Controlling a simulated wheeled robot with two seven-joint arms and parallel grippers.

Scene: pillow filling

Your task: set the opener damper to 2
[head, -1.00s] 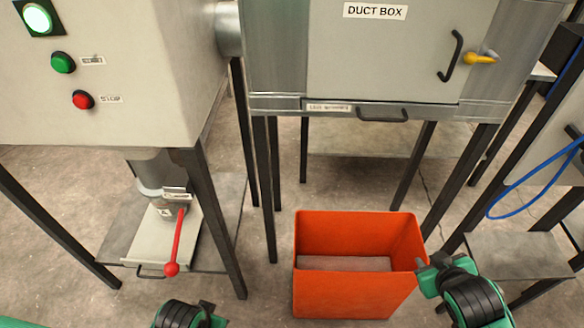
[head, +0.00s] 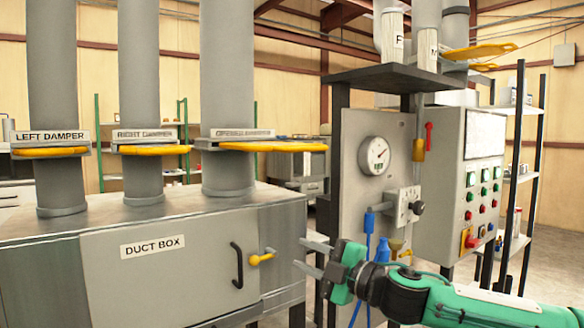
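The opener damper is a collar on the rightmost of three grey ducts, with a blurred label plate (head: 243,133). Its yellow handle (head: 268,146) lies flat and points to the right, past the duct; I cannot read any number on it. My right gripper (head: 311,258) is open and empty, with its two fingers pointing left. It is to the right of the duct box door and lower in the picture than the damper handle, apart from it. My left gripper is out of view.
The left damper handle (head: 50,152) and right damper handle (head: 155,150) stand on the other ducts above the duct box (head: 180,275). A gauge panel (head: 373,170) and a button cabinet (head: 480,200) stand behind my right arm.

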